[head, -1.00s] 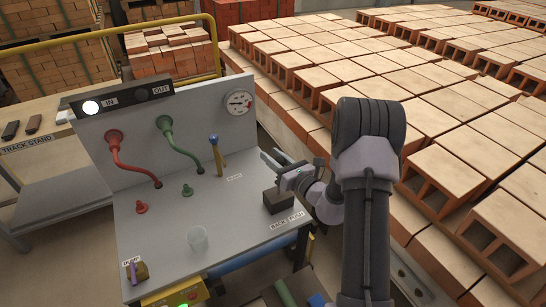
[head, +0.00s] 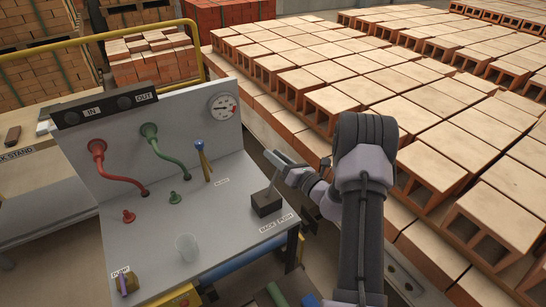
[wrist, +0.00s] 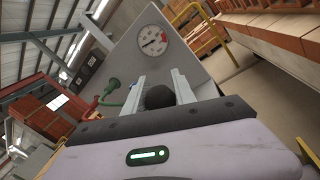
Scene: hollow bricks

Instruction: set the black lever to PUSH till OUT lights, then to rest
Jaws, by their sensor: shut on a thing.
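The lever stands on a dark block (head: 267,204) at the right front of the grey console; its thin shaft (head: 273,184) leans right, toward the PUSH label (head: 286,218) and away from BACK (head: 267,227). My gripper (head: 284,164) is shut on the lever's top. In the wrist view the black round knob (wrist: 160,97) sits between the two fingers. The OUT lamp (head: 125,102) and the IN lamp (head: 71,118) both look dark.
A gauge (head: 222,106), red hose (head: 118,174), green hose (head: 171,155) and blue-and-yellow handle (head: 203,160) are on the console. A clear cup (head: 187,247) and a purple-handled PUMP valve (head: 125,284) stand at the front. Hollow bricks (head: 450,170) fill the right side.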

